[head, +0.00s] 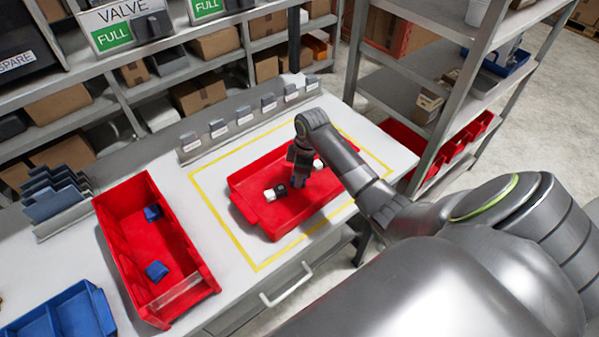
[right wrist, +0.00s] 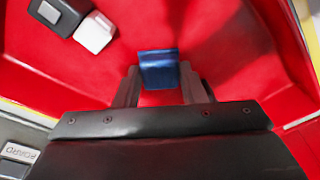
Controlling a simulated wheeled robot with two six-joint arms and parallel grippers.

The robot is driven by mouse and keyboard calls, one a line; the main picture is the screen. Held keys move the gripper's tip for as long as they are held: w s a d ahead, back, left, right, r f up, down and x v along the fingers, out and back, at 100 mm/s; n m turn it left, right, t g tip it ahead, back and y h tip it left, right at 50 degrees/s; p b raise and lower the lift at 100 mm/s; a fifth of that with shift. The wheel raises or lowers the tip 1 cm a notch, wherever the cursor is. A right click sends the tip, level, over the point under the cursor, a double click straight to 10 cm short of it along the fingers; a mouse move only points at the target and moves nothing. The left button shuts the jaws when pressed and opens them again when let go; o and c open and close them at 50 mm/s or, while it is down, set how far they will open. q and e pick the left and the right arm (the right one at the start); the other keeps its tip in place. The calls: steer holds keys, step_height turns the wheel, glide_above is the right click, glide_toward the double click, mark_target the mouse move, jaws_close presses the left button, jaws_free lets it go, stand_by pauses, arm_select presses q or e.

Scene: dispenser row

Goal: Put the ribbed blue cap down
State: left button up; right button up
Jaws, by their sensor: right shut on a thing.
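My right gripper (head: 300,172) reaches down into the shallow red tray (head: 250,212) in the yellow-outlined area. In the right wrist view my right gripper (right wrist: 160,90) is shut on the blue cap (right wrist: 158,68), which sits between the two fingertips with the red tray floor (right wrist: 230,40) behind it. Whether the cap touches the floor cannot be told, and its ribs are not clear. In the head view the cap is hidden by the gripper. My left gripper is not in view.
A deeper red bin (head: 125,235) at left holds two blue pieces (head: 157,270). A blue bin (head: 75,315) is at lower left. A row of grey dispensers (head: 218,128) lines the table's back.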

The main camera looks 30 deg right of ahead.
steer(key=o, duration=0.9)
steer(key=shift+o, duration=0.2)
step_height(320, 180, up, 12)
steer(key=s+d+b, duration=0.1)
steer(key=b, duration=0.1)
steer(key=shift+d, duration=0.2)
